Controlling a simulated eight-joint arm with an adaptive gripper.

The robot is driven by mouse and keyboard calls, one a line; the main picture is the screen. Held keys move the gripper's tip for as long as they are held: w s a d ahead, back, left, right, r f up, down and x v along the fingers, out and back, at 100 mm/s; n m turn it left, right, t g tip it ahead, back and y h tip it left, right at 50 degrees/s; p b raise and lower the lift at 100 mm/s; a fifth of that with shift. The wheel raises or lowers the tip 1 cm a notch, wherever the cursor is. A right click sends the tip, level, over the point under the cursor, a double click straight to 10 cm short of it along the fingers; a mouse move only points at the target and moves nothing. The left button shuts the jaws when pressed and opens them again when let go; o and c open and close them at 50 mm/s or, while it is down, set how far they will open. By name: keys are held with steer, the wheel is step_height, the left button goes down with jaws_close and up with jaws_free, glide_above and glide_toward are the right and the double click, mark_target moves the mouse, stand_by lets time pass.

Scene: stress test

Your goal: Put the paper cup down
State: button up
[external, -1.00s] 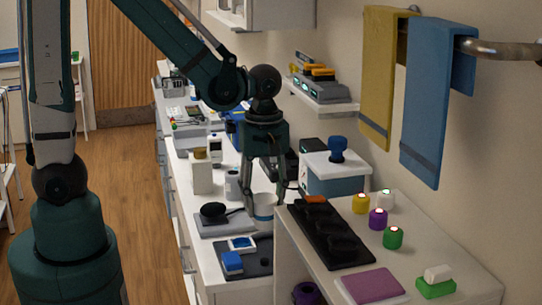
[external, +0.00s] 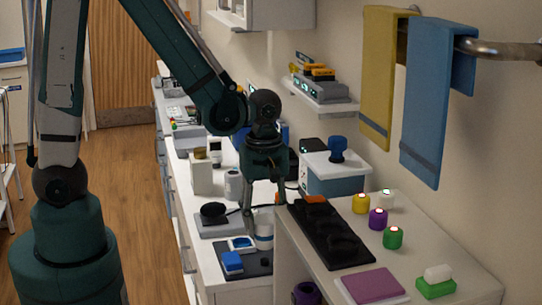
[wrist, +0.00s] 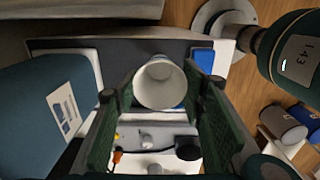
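The white paper cup (external: 264,231) is upright, low over the right part of the dark mat (external: 259,262) on the counter. I cannot tell whether its base touches the mat. My gripper (external: 263,222) points down with a finger on each side of the cup. In the wrist view the cup (wrist: 160,86) shows its open mouth, and the fingertips of my gripper (wrist: 160,90) meet its sides. My gripper is shut on it. The cup's lower part is hidden in the wrist view.
A blue block (external: 232,262) and a blue-and-white item (external: 242,244) lie left of the cup. A grey board with a black round item (external: 213,210) is behind. A raised white shelf unit (external: 300,262) stands close on the right, bearing a black tray (external: 330,235).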

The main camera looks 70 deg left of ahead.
mark_target(264, 234)
steer(key=shift+f, duration=0.1)
steer(key=shift+f, duration=2)
steer(key=shift+f+b, duration=0.15)
steer(key=shift+b, duration=0.25)
steer(key=o, duration=0.7)
steer(key=shift+c, duration=0.2)
steer(key=shift+r, duration=0.2)
step_height(264, 234, up, 12)
steer(key=p, duration=0.1)
steer(key=shift+p, duration=0.3)
